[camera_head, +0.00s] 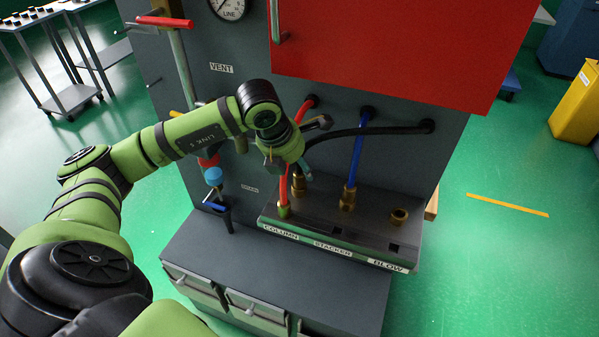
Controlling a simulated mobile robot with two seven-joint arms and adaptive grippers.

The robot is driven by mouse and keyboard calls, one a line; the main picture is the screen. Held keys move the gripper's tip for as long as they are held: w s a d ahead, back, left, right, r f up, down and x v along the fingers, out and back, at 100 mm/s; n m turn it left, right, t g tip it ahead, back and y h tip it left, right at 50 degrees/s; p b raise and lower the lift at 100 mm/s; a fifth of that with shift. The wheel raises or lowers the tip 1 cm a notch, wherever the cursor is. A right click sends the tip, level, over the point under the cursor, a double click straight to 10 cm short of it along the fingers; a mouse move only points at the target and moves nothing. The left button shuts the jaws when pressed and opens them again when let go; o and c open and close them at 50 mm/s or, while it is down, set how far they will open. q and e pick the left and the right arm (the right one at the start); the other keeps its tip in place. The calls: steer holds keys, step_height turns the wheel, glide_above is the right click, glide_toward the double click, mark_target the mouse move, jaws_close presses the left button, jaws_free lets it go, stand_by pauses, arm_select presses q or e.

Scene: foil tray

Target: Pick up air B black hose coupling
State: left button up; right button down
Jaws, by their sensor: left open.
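The black hose (375,131) comes out of a hole at the right of the grey panel and curves left, passing behind my left gripper. A brass coupling (298,185) stands upright on the manifold just below the gripper, seemingly at the end of the black hose; the join is hidden. My left gripper (304,163) is open, with its fingers close above and around the upper part of that coupling. I cannot tell whether it touches the hose. My right gripper is not in view.
A blue hose (358,150) enters a brass fitting (347,198) to the right. A red cabinet door (400,50) hangs above.

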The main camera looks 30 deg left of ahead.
mark_target(297, 169)
arm_select(q)
steer(key=shift+p+x, duration=0.35)
steer(key=shift+x, duration=0.8)
steer(key=shift+w+f, duration=0.15)
steer(key=shift+f, duration=0.25)
jaws_close()
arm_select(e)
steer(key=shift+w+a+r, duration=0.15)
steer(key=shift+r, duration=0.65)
arm_select(q)
steer(key=shift+r, duration=0.15)
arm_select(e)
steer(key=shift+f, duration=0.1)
